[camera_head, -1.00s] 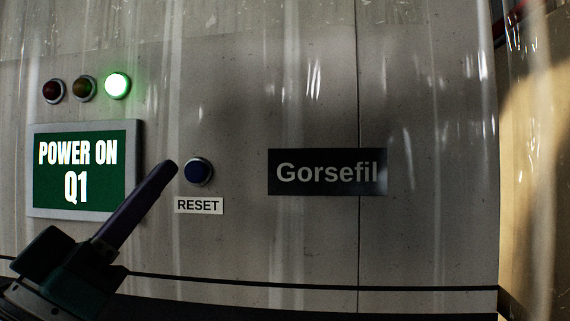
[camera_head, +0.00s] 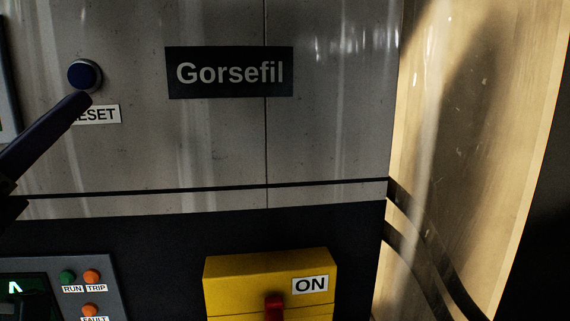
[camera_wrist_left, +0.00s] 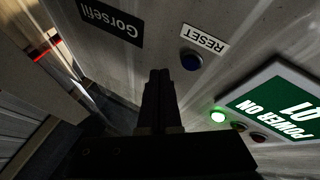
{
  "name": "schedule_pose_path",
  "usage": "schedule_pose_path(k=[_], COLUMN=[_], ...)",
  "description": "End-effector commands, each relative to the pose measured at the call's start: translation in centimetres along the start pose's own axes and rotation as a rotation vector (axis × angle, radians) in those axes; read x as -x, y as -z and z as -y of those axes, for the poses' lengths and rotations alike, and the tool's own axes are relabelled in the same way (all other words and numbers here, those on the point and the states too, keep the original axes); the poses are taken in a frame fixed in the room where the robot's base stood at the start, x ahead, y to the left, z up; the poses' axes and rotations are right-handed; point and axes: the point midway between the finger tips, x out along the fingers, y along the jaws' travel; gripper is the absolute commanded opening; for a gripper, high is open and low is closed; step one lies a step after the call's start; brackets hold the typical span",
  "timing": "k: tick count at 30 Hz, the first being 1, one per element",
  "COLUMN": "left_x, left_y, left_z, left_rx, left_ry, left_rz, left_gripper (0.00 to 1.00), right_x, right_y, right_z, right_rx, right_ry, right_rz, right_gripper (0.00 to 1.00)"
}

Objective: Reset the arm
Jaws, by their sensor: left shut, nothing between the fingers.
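The blue RESET button (camera_head: 84,75) sits in a metal ring on the grey panel at the upper left of the head view. Its RESET label (camera_head: 98,114) is partly covered by my left gripper (camera_head: 82,101). The gripper is shut and empty, with its tip just below the button in the picture; contact cannot be told. In the left wrist view, the shut fingers (camera_wrist_left: 159,75) point toward the panel, with the button (camera_wrist_left: 191,61) to the right of the tips and apart from them in the picture. My right gripper is out of view.
A Gorsefil plate (camera_head: 230,72) is on the panel. Below are a yellow switch box (camera_head: 245,290) with a red handle (camera_head: 274,307) and an ON label, and a control box (camera_head: 104,284) with RUN, TRIP and FAULT lamps. The wrist view shows a green POWER ON screen (camera_wrist_left: 268,97) and a lit green lamp (camera_wrist_left: 218,115).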

Motion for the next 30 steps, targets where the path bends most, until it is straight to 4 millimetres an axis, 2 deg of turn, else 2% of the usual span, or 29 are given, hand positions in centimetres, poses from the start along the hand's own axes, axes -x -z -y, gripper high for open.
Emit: schedule_pose_path(k=[1, 2, 5, 8, 9, 11, 15, 18, 21, 24, 30], left_x=[-0.1, 0.1, 2.1, 5.6, 7.4, 10.2, 17.1, 21.1, 23.7, 25.0, 25.1], left_y=[-0.9, -2.0, -5.5, -8.1, -8.7, -9.3, -8.7, -7.4, -6.3, -5.7, -5.6], left_z=[-0.7, -1.1, -2.0, -2.7, -2.9, -3.3, -3.9, -4.4, -4.7, -4.9, -4.9], left_rx=[-0.014, -0.026, -0.074, -0.125, -0.144, -0.173, -0.225, -0.245, -0.253, -0.257, -0.257], left_ry=[0.016, 0.027, 0.062, 0.097, 0.111, 0.131, 0.174, 0.197, 0.213, 0.220, 0.221], left_rz=[0.112, 0.190, 0.474, 0.757, 0.870, 1.038, 1.390, 1.580, 1.705, 1.765, 1.771], left_gripper=[0.00, 0.00, 0.00, 0.00, 0.00, 0.00, 0.00, 0.00, 0.00, 0.00, 0.00], right_x=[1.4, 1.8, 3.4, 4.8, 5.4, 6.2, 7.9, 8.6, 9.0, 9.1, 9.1], right_y=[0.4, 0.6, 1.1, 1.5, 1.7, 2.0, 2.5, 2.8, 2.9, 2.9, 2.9], right_z=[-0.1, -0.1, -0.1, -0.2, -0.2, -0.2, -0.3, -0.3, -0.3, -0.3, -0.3], right_rx=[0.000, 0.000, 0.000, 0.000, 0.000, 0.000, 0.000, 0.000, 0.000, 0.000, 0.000], right_ry=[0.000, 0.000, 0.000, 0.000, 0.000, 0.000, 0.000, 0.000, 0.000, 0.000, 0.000], right_rz=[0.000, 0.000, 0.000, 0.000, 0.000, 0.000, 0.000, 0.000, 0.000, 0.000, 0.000], right_gripper=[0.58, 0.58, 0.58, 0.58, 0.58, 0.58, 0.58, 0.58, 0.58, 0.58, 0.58])
